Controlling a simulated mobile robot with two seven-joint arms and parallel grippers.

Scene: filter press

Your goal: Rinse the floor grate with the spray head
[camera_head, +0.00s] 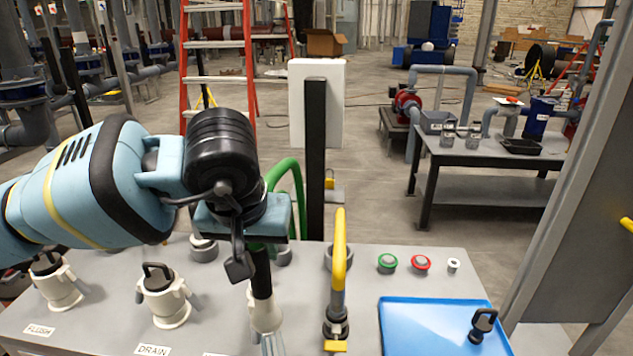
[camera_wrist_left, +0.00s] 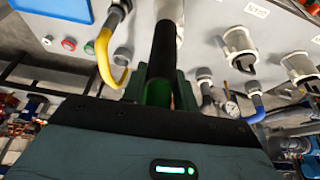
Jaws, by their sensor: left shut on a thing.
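My left gripper (camera_head: 250,225) is over the grey panel and points down. It is shut on a black tube with a green section (camera_wrist_left: 158,92), which looks like the spray head's handle. In the head view the black tube (camera_head: 260,275) points down in front of a cream fitting (camera_head: 266,312); I cannot tell whether they touch. A green hose (camera_head: 290,170) arches behind the gripper. In the left wrist view the tube (camera_wrist_left: 166,45) runs away from between the fingers. My right gripper is not in view. I see no floor grate.
The panel (camera_head: 215,295) holds cream couplings (camera_head: 165,295) labelled FLUSH and DRAIN, a yellow curved pipe (camera_head: 340,255), a green button (camera_head: 387,263), a red button (camera_head: 420,263) and a blue tray (camera_head: 430,315) with a black part. A post with a white board (camera_head: 327,100) stands behind.

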